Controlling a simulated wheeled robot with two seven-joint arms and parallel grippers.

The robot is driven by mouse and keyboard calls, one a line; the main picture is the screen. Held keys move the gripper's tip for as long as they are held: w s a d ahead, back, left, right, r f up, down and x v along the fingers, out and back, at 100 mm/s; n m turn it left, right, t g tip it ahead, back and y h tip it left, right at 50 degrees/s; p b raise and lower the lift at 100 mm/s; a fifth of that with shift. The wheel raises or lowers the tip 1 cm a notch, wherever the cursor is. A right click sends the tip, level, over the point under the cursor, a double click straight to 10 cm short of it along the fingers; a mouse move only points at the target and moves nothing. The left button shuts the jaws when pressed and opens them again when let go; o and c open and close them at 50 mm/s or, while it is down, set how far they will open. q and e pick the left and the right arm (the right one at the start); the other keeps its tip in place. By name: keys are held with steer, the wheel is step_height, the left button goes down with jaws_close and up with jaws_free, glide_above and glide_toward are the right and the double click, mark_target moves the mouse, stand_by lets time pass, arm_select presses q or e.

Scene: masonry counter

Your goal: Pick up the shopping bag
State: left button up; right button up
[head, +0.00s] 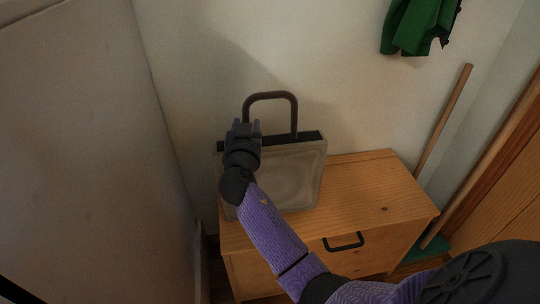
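The shopping bag (294,178) is grey-beige with a dark top edge and a dark arched handle (271,95). It stands upright on a wooden cabinet (368,195), against the wall. My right gripper (243,128) is in front of the bag's upper left part, overlapping the left leg of the handle. Its fingers point up and away from me. I cannot tell whether the fingers touch the handle or are closed around it. My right arm hides the bag's lower left part. My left gripper does not show.
The cabinet has a black drawer handle (344,242) on its front, and its top right of the bag is clear. A broom (445,150) leans on the wall at right. A green garment (418,25) hangs above. A pale wall or panel (80,150) stands close on the left.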

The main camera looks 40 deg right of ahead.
jaws_close()
stand_by(1.0)
